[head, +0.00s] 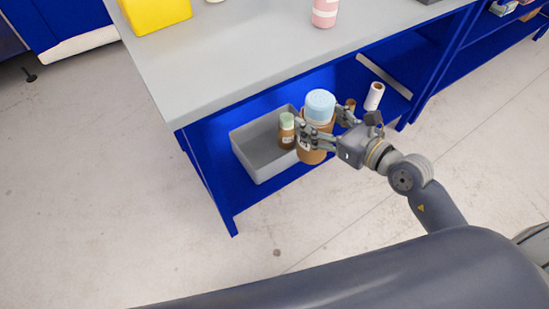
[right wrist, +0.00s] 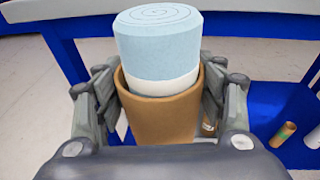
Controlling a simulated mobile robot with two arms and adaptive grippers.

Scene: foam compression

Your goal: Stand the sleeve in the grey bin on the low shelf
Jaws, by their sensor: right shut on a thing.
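The brown sleeve (head: 311,155) is upright, with a light blue foam roll (head: 320,104) with a white lower band standing out of its top. My right gripper (head: 318,140) is shut around the sleeve's sides. In the right wrist view the sleeve (right wrist: 160,120) sits between both fingers, with the foam roll (right wrist: 158,45) inside its rim. The grey bin (head: 279,170) is on the low blue shelf, just left of the sleeve. The sleeve's bottom appears in front of the shelf edge, outside the bin. My left gripper is not in view.
A white roll (head: 374,96) and a small brown tube (head: 350,105) are further right on the shelf. The grey tabletop (head: 235,65) overhangs the shelf. The bin's left part looks empty.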

